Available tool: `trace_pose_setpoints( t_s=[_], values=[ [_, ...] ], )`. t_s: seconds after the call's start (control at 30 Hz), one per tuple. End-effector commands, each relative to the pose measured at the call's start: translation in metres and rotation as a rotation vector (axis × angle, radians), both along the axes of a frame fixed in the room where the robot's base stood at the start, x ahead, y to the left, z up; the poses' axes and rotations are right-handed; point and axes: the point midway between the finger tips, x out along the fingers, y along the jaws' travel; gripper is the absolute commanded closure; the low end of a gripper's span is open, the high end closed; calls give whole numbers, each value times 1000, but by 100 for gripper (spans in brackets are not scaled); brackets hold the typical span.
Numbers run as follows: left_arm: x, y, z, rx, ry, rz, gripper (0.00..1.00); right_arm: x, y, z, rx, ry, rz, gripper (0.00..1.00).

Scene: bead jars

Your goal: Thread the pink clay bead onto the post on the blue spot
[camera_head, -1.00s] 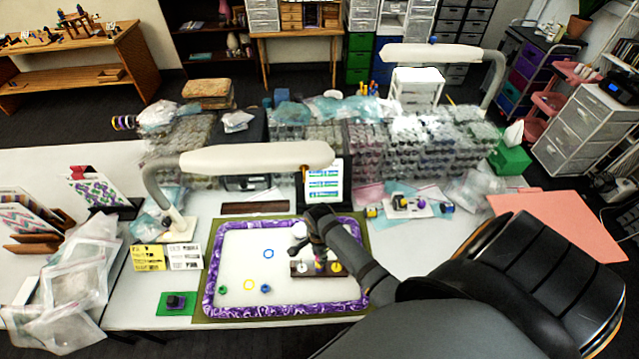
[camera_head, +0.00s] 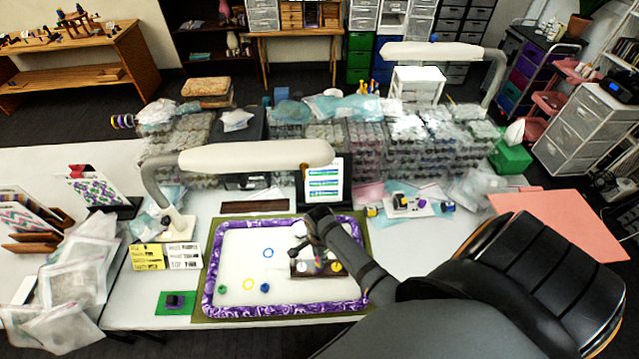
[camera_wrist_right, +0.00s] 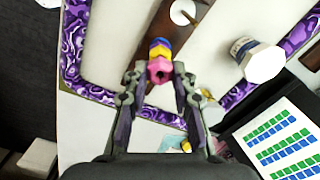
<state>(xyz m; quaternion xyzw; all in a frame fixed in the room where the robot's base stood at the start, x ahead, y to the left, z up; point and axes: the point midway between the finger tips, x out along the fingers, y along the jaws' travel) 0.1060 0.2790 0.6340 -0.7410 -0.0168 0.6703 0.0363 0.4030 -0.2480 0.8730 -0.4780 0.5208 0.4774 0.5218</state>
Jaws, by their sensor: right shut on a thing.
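My right gripper (camera_wrist_right: 159,76) is shut on the pink bead (camera_wrist_right: 159,70), which sits between its fingertips in the right wrist view. A yellow bead (camera_wrist_right: 160,52) and a blue bead (camera_wrist_right: 159,42) show just beyond it, in line with it. I cannot tell whether the pink bead touches them or is around a post. The brown post board (camera_head: 301,275) lies in the tray under my right gripper (camera_head: 312,249) in the head view. The blue spot cannot be made out. My left gripper is not in view.
The purple-rimmed tray (camera_head: 210,268) holds a green bead (camera_head: 222,289), a blue bead (camera_head: 265,287), a blue ring (camera_head: 268,253) and a yellow ring (camera_head: 249,284). A white-lidded jar (camera_wrist_right: 262,64) stands near the gripper. The tray's left half is mostly clear.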

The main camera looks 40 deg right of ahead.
Motion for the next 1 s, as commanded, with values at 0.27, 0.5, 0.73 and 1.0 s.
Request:
trace_pose_setpoints(
  t_s=[0.27,0.5,0.73,1.0],
  values=[
    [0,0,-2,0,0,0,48,0,0,-4,0,0,0,90],
    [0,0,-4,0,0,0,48,0,0,-8,0,0,0,90],
    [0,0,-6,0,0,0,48,0,0,-11,0,-1,0,90],
    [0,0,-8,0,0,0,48,0,0,-15,0,0,0,90]
  ],
)
